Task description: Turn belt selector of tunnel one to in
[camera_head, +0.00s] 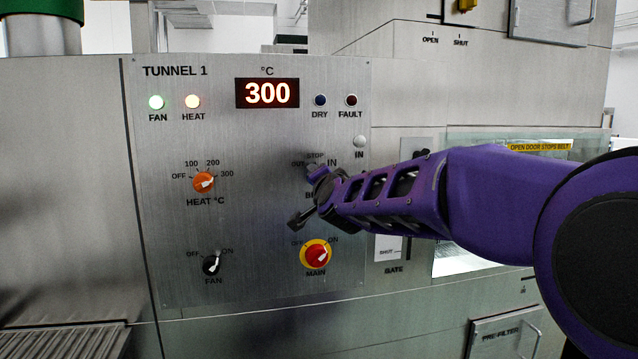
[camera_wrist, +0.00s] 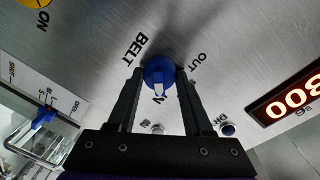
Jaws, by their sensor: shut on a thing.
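The belt selector is a round blue knob (camera_wrist: 158,70) with a white pointer, on the Tunnel 1 panel. In the wrist view it sits between the two black fingers of my gripper (camera_wrist: 159,80), which is shut on it. The pointer is turned toward a partly covered label ending in N, which fits IN. The OUT label is on the other side, and STOP is hidden there. In the head view, my purple arm and gripper (camera_head: 316,178) reach the panel from the right and cover most of the knob and its BELT label.
The Tunnel 1 panel (camera_head: 240,130) also holds the orange heat knob (camera_head: 204,182), black fan knob (camera_head: 212,265) and red-yellow main switch (camera_head: 316,254). The display (camera_head: 267,93) reads 300. The IN lamp (camera_head: 360,141) looks pale. The gate slot is partly behind my arm.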

